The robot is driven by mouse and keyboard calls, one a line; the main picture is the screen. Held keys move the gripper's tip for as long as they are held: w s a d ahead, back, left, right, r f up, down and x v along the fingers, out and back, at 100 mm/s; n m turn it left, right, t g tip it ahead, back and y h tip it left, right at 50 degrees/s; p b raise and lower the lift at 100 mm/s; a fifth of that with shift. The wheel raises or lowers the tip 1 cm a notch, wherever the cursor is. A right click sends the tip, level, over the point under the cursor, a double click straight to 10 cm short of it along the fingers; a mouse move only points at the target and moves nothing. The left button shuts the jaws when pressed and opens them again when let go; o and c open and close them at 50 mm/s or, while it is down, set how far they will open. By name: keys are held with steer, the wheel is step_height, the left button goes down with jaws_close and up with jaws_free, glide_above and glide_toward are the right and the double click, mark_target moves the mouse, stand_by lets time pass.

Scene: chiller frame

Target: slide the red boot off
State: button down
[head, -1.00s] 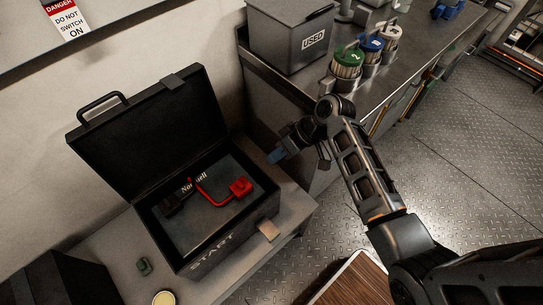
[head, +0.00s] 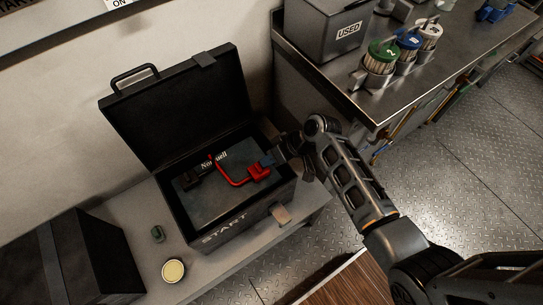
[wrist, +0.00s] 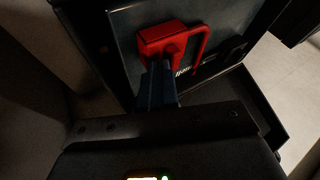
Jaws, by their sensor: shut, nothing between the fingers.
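The red boot (head: 259,171) sits at the right end of a red cable on the dark battery (head: 215,196) inside the open black case marked START (head: 226,233). My gripper (head: 267,160) is at the boot's right side, its blue fingers together. In the wrist view the red boot (wrist: 165,40) is at the top middle, and my gripper's fingertips (wrist: 160,72) are right at its near edge. The fingers are shut with nothing seen between them. I cannot tell whether they touch the boot. What lies under the boot is hidden.
The case lid (head: 175,110) stands open at the back. A USED bin (head: 330,30) and colour-topped canisters stand on the metal counter.

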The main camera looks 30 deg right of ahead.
steer(key=a+p, duration=0.1)
steer(key=a, duration=0.6)
steer(key=shift+a, duration=0.1)
